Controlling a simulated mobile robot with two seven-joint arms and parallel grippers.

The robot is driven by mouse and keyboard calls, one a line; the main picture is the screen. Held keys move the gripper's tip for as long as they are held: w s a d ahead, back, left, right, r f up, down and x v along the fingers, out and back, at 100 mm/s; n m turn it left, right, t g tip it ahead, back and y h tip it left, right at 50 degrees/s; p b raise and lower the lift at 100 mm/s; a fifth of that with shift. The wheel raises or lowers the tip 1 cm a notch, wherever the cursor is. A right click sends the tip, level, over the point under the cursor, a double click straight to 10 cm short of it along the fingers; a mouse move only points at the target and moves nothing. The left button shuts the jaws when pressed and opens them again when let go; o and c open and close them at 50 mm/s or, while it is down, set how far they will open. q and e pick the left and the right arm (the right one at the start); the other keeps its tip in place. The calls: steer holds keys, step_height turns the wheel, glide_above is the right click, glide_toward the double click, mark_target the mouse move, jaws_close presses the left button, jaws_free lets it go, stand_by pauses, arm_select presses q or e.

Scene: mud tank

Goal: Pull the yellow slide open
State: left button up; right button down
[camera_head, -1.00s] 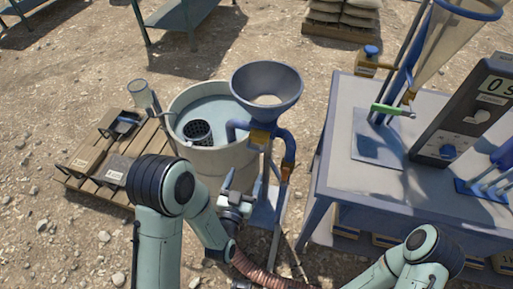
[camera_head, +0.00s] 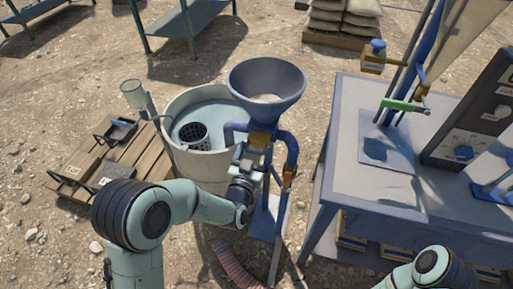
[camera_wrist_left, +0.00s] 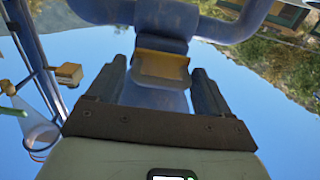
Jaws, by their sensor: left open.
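The yellow slide (camera_head: 259,138) sits under the blue funnel (camera_head: 266,84), on the blue pipework beside the tank. In the left wrist view the slide (camera_wrist_left: 161,66) shows as a yellow plate on the blue pipe. My left gripper (camera_head: 255,150) is right at the slide and partly covers it in the head view. Its two dark fingers (camera_wrist_left: 159,72) are open, one on each side of the slide. Clear gaps show between the fingers and the plate in that view, so it is not gripped. My right gripper is out of view.
A round tank (camera_head: 204,165) with liquid and a black basket (camera_head: 190,135) stands left of the funnel. A blue table (camera_head: 365,200) with equipment stands close on the right. A wooden pallet (camera_head: 122,165) lies far left. A ribbed hose (camera_head: 235,265) lies below.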

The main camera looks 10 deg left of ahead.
arm_select(q)
steer(key=shift+w, duration=1)
